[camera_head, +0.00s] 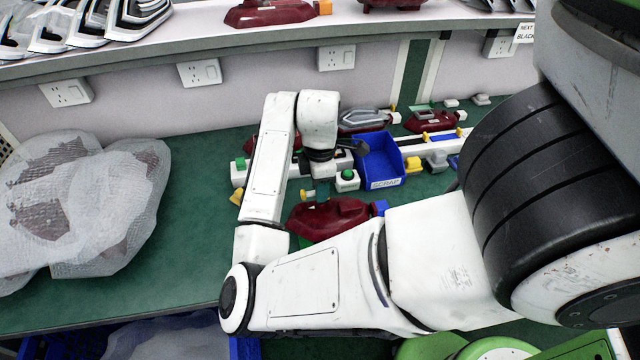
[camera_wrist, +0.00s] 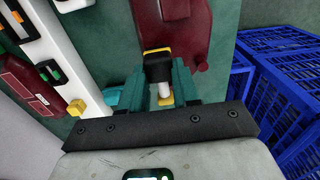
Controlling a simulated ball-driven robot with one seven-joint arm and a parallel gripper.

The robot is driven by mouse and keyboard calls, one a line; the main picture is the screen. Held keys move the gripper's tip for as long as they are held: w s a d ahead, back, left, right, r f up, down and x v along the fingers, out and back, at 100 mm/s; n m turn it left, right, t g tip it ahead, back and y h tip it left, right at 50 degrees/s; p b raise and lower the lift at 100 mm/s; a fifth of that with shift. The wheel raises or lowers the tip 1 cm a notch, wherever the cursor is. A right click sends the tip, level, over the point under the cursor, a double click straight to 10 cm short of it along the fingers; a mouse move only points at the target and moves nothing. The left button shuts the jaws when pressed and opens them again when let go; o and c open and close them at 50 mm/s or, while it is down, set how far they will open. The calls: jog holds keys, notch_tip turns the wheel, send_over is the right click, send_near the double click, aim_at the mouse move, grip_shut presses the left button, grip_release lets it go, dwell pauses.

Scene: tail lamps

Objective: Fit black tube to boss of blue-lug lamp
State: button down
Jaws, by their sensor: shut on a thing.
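In the wrist view my gripper (camera_wrist: 158,72) has its teal fingers closed around a short black tube (camera_wrist: 158,66). Yellow shows at the tube's far edge, and a white stem with a yellow end shows beside its near end. I cannot tell whether these belong to the tube or lie behind it. A dark red lamp (camera_wrist: 183,28) lies just beyond the fingertips. In the head view the dark red lamp with the blue lug (camera_head: 380,207) lies on the green bench (camera_head: 180,215), its body (camera_head: 330,216) partly behind my arm. Its boss is not clearly visible.
A blue scrap bin (camera_head: 380,160) stands behind the lamp, among white fixtures and other red lamps. Wrapped lamps (camera_head: 80,205) fill the bench's left side. Blue crates (camera_wrist: 285,85) stand at right in the wrist view.

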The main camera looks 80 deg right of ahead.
jog(key=shift+f, duration=0.15)
jog(key=shift+f+b, duration=0.7)
jog(key=shift+f, duration=0.5)
jog(key=c, duration=0.8)
grip_release()
jog(key=shift+o, duration=0.2)
